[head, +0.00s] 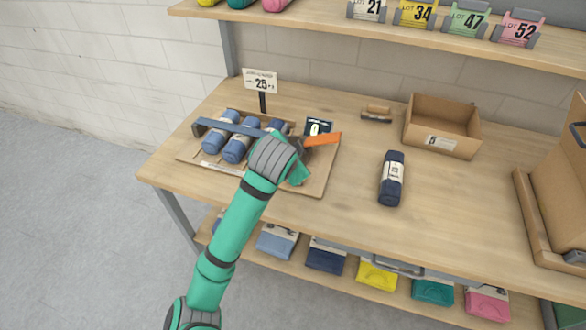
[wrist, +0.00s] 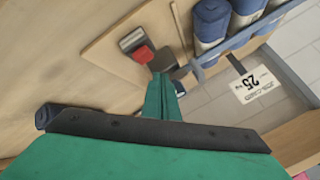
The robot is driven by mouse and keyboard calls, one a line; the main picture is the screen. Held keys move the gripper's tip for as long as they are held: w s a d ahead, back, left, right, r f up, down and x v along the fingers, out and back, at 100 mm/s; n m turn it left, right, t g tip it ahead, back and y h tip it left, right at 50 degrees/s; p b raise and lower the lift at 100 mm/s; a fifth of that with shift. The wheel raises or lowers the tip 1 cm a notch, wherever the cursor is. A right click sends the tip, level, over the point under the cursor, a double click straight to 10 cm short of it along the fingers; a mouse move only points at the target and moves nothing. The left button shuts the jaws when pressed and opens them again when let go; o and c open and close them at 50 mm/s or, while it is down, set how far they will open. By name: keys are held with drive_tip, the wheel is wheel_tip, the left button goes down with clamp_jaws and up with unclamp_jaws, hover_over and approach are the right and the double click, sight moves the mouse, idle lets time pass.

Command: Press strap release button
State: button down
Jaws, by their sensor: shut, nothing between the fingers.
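In the wrist view, a red button (wrist: 143,54) sits in a small grey and silver housing (wrist: 131,38) on a wooden board (wrist: 110,43). The green fingers of my gripper (wrist: 163,84) are shut and empty, with their tips just beside the button. I cannot tell whether they touch the housing. A dark block at the fingertips partly hides that spot. Three blue rolls (head: 237,148) lie on the board under a blue-grey strap bar (head: 212,124).
A small display (head: 318,126) and an orange piece (head: 322,139) are beside my gripper. A "25" sign (head: 261,82) stands behind the rolls. A dark bottle-like roll (head: 391,178) and an open box (head: 443,126) are to the right.

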drive_tip(key=shift+d+r, duration=0.3)
drive_tip(key=shift+r, duration=0.5)
drive_tip(key=shift+s+a+r, duration=0.1)
drive_tip(key=shift+a+r, duration=0.1)
drive_tip(key=shift+r, duration=0.6)
drive_tip(key=shift+a, duration=0.1)
drive_tip(key=shift+w, duration=0.25)
